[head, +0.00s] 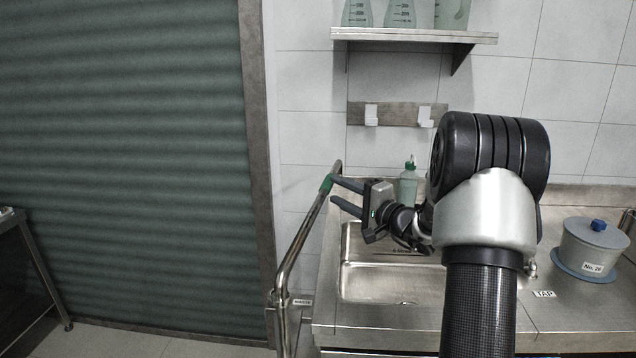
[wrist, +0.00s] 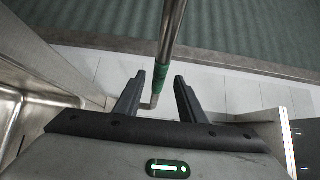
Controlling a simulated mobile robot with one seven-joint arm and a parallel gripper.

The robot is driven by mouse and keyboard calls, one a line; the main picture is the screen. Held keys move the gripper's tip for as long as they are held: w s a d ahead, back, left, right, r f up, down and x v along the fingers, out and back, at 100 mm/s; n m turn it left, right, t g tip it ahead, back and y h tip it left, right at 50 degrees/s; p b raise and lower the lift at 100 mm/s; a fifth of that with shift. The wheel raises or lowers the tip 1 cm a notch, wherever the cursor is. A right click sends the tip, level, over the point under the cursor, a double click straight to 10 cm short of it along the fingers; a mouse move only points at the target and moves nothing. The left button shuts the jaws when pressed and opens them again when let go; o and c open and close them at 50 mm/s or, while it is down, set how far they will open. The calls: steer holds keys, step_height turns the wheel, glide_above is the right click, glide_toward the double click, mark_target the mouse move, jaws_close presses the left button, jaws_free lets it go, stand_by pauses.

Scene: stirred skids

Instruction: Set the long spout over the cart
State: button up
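The long spout (head: 303,238) is a bent metal pipe with a green band near its upper end. It rises beside the left edge of the sink counter. In the wrist view the spout (wrist: 172,30) runs between my fingers, with its green band (wrist: 162,78) near the fingertips. My gripper (head: 333,189) is open at the band; gaps show on both sides of the pipe in the wrist view (wrist: 159,82). A dark metal cart or table (head: 18,228) with a wheeled leg stands at the far left, mostly cut off.
A sink basin (head: 385,284) and steel counter (head: 400,320) lie under my arm. A green bottle (head: 409,187) stands behind the basin. A lidded pot (head: 592,250) is at the right. A shelf (head: 415,37) holds flasks above. Floor is clear before the green shutter (head: 120,150).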

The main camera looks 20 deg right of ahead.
steer(key=x, duration=0.9)
jaws_close()
